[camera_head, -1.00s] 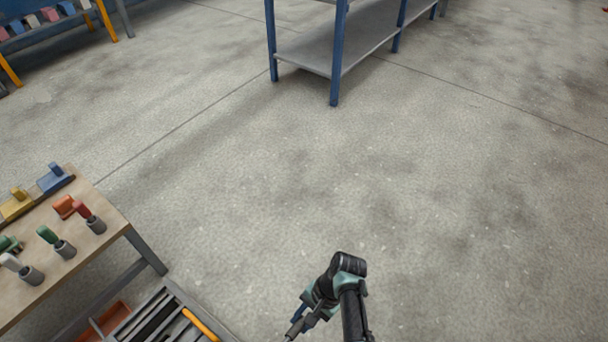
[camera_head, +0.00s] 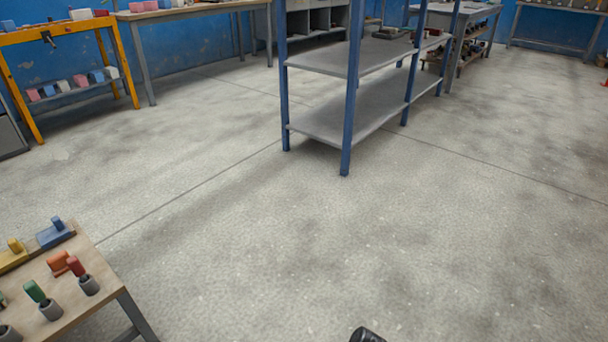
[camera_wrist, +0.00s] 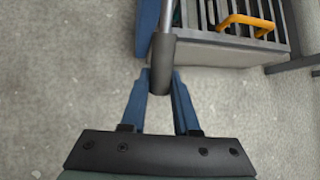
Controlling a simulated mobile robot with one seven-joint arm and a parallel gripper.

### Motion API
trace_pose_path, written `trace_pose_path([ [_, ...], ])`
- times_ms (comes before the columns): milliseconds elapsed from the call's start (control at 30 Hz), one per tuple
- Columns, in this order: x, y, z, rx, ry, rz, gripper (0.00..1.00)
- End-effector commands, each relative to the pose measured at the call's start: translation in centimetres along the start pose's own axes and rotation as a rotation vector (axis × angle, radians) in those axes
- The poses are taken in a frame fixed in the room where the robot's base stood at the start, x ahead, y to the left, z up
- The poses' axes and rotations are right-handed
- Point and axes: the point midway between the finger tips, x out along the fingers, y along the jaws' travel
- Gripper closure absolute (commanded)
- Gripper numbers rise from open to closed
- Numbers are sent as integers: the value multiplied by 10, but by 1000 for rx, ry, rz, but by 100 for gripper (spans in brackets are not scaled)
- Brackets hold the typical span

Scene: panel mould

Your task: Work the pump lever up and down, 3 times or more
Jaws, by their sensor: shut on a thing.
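The pump lever shows in the wrist view as a grey metal rod with a dark grip (camera_wrist: 162,52), coming down from the top edge. My gripper (camera_wrist: 161,82) is shut on the lower end of this grip, with one blue finger on each side. A blue part (camera_wrist: 147,28) stands just left of the rod; I cannot tell whether it belongs to the pump. The rest of the pump is out of view.
A grey slatted box (camera_wrist: 222,48) with an orange handle (camera_wrist: 248,22) lies close right of the lever. In the head view a workbench (camera_head: 75,290) with coloured handles stands at lower left. A blue-posted shelf (camera_head: 340,118) stands farther off. The floor between is clear.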

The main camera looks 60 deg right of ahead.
Motion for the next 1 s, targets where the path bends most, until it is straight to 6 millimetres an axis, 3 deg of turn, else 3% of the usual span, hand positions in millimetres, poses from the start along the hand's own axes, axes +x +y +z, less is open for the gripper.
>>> trace_pose_path([
  [33,3,0,1,0,-4,0,69],
  [200,2,0,1,0,-2,1,40],
  [567,-4,0,0,1,1,-1,40],
  [667,-17,-1,2,1,1,-1,40],
  [1000,-92,-1,2,2,1,-3,40],
])
